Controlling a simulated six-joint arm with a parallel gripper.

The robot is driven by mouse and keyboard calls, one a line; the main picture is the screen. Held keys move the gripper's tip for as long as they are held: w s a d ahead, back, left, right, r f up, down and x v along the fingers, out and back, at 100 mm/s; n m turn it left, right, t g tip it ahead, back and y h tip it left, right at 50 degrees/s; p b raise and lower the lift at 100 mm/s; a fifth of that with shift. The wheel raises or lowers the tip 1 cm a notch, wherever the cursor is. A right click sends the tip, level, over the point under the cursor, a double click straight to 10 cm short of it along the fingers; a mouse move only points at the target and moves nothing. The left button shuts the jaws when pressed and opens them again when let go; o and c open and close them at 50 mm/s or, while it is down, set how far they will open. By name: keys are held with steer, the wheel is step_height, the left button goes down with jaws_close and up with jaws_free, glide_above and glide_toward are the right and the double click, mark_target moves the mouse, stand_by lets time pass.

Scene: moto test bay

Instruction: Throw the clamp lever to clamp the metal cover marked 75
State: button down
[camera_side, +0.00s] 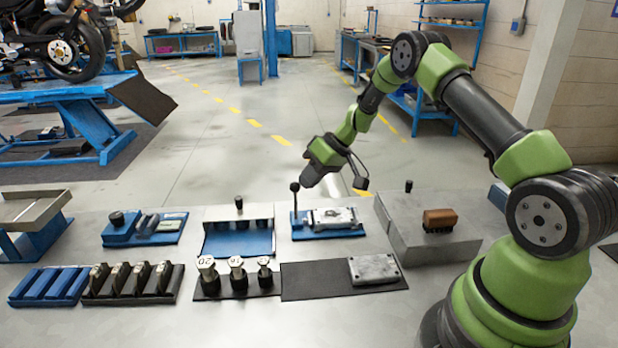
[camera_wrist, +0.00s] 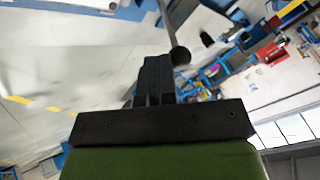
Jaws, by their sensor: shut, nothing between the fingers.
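The clamp lever (camera_side: 294,198) stands upright with a black ball knob at the left end of a blue fixture (camera_side: 300,234). A silver metal cover (camera_side: 334,217) sits in that fixture. A second metal cover (camera_side: 374,269) lies on a black mat. I cannot read a 75 on either cover. My gripper (camera_side: 308,183) is shut and empty, just right of the knob in the side view. In the wrist view the closed fingers (camera_wrist: 156,75) are beside the lever's black knob (camera_wrist: 180,56); whether they touch it I cannot tell.
Right of the fixture is a grey metal box (camera_side: 420,240) with a brown brush (camera_side: 440,220) on top. To the left is a blue-floored tray (camera_side: 238,240). Numbered black-based weights (camera_side: 237,275) stand in front.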

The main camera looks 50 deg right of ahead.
steer(key=shift+s+a+r, duration=0.25)
steer(key=shift+s+a, duration=0.55)
steer(key=shift+a, duration=0.05)
steer(key=shift+s+a, duration=0.95)
steer(key=shift+s, duration=0.05)
steer(key=shift+f, duration=0.1)
steer(key=shift+r, duration=0.8)
